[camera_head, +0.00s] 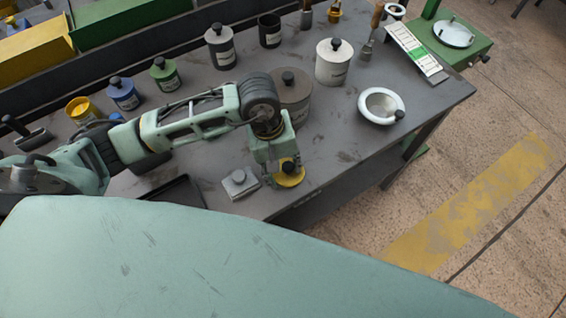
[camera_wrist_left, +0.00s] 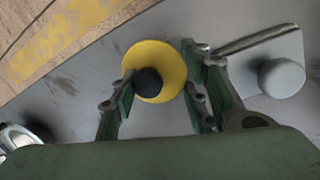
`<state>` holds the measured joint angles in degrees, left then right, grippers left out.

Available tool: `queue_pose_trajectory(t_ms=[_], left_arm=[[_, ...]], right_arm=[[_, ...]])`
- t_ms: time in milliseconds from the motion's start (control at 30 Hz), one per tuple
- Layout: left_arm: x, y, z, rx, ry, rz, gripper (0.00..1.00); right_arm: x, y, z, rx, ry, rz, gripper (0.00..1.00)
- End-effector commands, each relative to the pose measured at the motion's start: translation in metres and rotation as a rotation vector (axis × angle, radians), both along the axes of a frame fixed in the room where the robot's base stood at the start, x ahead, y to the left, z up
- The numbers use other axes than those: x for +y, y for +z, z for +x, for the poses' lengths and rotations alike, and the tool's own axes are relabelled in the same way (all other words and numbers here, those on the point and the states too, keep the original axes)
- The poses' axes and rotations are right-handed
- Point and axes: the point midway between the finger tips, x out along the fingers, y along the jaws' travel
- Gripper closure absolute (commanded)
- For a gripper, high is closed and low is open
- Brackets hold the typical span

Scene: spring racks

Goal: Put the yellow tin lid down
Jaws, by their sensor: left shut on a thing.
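The yellow tin lid (camera_head: 291,179) is a round disc with a black knob, near the front edge of the grey table. It also shows in the left wrist view (camera_wrist_left: 163,57). My left gripper (camera_head: 275,174) is shut on the lid, with one finger on each side in the left wrist view (camera_wrist_left: 158,88). I cannot tell whether the lid touches the table top. An open yellow tin (camera_head: 81,111) stands at the table's left end. My right gripper is not in view.
A grey rectangular lid with a knob (camera_head: 240,183) lies just left of the gripper. A dark tray (camera_head: 175,190) lies further left. Table top between lid and bowl is clear.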

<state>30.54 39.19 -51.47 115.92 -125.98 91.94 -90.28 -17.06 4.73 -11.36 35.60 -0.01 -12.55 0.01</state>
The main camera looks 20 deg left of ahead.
Motion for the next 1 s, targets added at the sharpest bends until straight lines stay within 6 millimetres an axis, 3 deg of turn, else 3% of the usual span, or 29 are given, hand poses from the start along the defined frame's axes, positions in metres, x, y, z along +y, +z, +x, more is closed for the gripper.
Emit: queue_pose_trajectory(t_ms=[400,433,600,1000], left_arm=[[-0.0003,-0.0073,0.0002,-0.002,-0.001,0.000,0.84],[-0.0002,-0.0061,0.0002,-0.001,0.000,0.000,0.56],[-0.0001,-0.0056,0.0000,0.000,0.000,0.000,0.41],[-0.0003,-0.0022,-0.0002,0.000,0.000,0.000,0.39]], right_arm=[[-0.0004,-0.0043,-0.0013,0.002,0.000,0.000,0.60],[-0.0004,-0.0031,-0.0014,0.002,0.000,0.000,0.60],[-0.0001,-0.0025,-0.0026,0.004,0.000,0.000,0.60],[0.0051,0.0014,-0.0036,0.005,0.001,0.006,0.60]])
